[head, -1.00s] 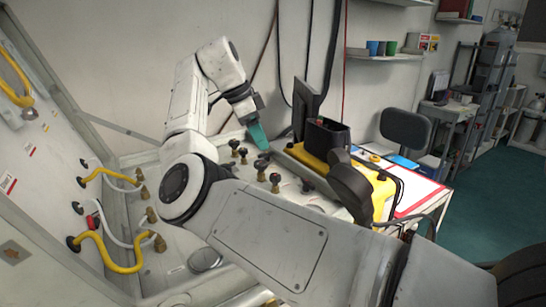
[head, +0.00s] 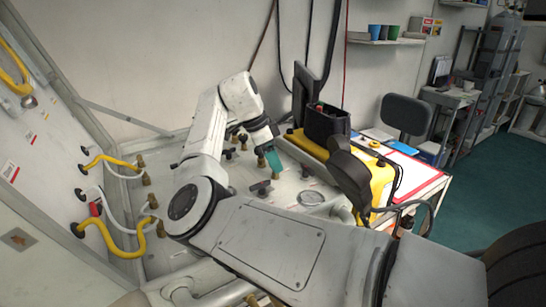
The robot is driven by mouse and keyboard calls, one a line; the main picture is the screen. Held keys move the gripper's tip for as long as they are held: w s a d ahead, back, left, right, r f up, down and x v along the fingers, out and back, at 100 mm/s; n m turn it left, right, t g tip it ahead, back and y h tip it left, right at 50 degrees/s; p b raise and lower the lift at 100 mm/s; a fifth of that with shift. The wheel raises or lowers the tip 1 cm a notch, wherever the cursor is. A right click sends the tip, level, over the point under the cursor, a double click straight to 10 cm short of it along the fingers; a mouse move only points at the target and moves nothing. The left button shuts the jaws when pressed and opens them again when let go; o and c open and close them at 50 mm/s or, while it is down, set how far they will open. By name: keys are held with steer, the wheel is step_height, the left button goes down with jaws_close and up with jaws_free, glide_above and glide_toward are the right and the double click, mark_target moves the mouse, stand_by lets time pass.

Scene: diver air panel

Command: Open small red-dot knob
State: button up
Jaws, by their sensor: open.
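My gripper (head: 273,161), with teal fingers, hangs low over the far right part of the pale panel (head: 150,258), beside the yellow case. Several dark knobs on brass stems stand on the panel; one dark knob (head: 262,187) is just in front of and below the fingers, and another (head: 228,153) stands to their left. I cannot make out a red dot on any knob at this size, so I cannot tell which one is the small red-dot knob. The gripper's jaws are open. My arm hides part of the panel and some knobs.
A yellow case (head: 378,180) with black gear stands right of the panel, close to my gripper. Yellow hoses (head: 112,244) and white hoses run along the left side. A black monitor (head: 304,92) stands behind. The wall is close at the back.

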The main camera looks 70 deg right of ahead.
steer(key=shift+c, duration=0.4)
steer(key=c, duration=0.9)
steer(key=shift+p, duration=0.3)
steer(key=n+p, duration=0.1)
steer(key=n+h+p, duration=0.1)
steer(key=shift+s+r+n+t, duration=0.2)
steer(key=shift+n+t, duration=0.1)
steer(key=shift+n, duration=0.1)
steer(key=n+p, duration=0.2)
steer(key=n+t+h+p, duration=0.1)
steer(key=n+p, duration=0.1)
steer(key=shift+a+n+t, duration=0.1)
steer(key=shift+n+t, duration=0.2)
steer(key=n+p, duration=0.2)
steer(key=n+t+p, duration=0.1)
steer(key=n+p, duration=0.1)
steer(key=shift+s+t, duration=0.15)
steer(key=shift+t, duration=0.15)
steer(key=shift+f+n+t+p, duration=0.1)
steer(key=shift+n+t+p, duration=0.4)
steer(key=shift+n+p, duration=0.6)
steer(key=shift+n, duration=0.4)
